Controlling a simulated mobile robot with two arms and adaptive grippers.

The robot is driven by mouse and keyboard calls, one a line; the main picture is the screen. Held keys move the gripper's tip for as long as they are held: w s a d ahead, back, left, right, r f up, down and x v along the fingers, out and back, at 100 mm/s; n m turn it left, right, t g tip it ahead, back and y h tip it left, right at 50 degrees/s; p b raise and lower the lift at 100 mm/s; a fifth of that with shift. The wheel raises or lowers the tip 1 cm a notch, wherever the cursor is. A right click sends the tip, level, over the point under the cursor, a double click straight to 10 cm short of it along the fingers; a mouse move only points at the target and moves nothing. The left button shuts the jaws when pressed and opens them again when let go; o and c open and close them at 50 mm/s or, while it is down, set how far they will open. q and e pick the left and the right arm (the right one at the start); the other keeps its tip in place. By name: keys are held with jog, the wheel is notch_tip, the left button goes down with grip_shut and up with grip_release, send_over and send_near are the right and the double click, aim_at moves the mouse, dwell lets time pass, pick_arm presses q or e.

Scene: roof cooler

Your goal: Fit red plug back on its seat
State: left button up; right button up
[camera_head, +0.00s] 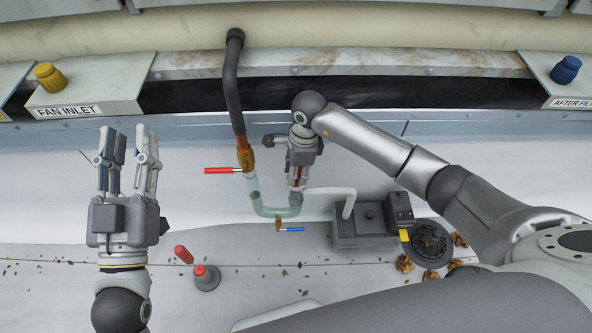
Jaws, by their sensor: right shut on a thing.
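My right gripper (297,184) points down over the right upright end of the clear greenish U-shaped trap (270,211). It is shut on a small red thing, likely the red plug (298,181), mostly hidden between the fingers. The plug is at or just above the top of that upright; I cannot tell whether they touch. My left gripper (127,160) is open and empty, left of the trap, with its fingers pointing to the back.
The trap has a red-handled valve (222,170) and a blue-handled valve (290,229). A red cylinder (184,254) and a grey cone with red top (205,278) stand in front. A grey pump box (365,229) and leaf-strewn drain (429,243) are right.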

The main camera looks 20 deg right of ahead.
jog(key=o, duration=1)
jog(key=shift+c, duration=0.2)
jog(key=o, duration=0.5)
